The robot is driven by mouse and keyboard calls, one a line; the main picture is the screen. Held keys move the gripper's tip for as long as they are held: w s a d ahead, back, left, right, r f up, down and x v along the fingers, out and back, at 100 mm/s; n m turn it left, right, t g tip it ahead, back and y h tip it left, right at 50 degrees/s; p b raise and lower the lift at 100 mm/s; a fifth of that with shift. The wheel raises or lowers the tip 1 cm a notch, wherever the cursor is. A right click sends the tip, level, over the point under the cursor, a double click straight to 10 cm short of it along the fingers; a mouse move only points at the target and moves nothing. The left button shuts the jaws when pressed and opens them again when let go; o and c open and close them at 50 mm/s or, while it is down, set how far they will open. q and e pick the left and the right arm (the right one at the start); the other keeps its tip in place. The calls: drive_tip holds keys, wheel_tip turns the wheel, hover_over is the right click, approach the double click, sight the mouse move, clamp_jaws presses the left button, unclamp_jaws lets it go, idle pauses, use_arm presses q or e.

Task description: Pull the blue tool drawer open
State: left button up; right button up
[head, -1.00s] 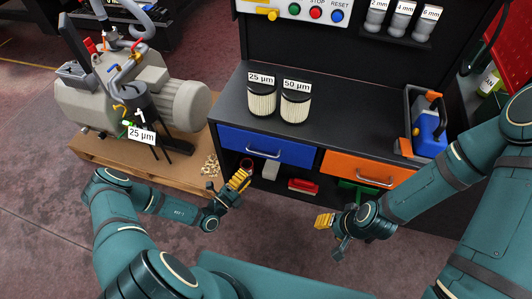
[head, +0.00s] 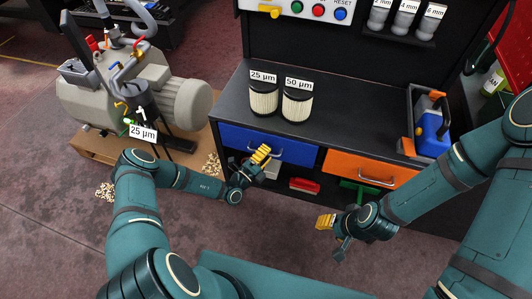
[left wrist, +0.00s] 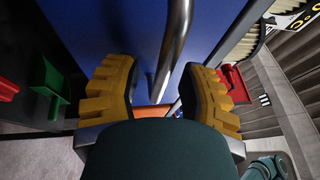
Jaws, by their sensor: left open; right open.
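The blue tool drawer (head: 295,152) is the left of two drawers under the black bench top, and its front looks flush with the bench. Its curved metal handle (left wrist: 172,45) runs between the fingers of my left gripper (left wrist: 163,92) in the left wrist view. The yellow finger pads stand apart on either side of it, and I see no firm contact. In the head view my left gripper (head: 258,158) is in front of the blue drawer and hides part of the handle. My right gripper (head: 330,231) is open and empty, lower right, away from the drawers.
The orange drawer (head: 345,167) is right of the blue one. Two labelled filters (head: 297,103) stand on the bench top, with a blue and orange tool (head: 431,132) at its right end. A red item (head: 304,185) lies on the shelf below. A compressor (head: 170,103) stands left.

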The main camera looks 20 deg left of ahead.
use_arm(q)
clamp_jaws()
drive_tip(key=shift+s, duration=0.1)
drive_tip(key=s+p, duration=0.3)
drive_tip(key=s, duration=1.7)
drive_tip(key=shift+s+a+p, duration=0.3)
drive_tip(key=shift+s+p, duration=0.05)
drive_tip(key=shift+p, duration=0.05)
unclamp_jaws()
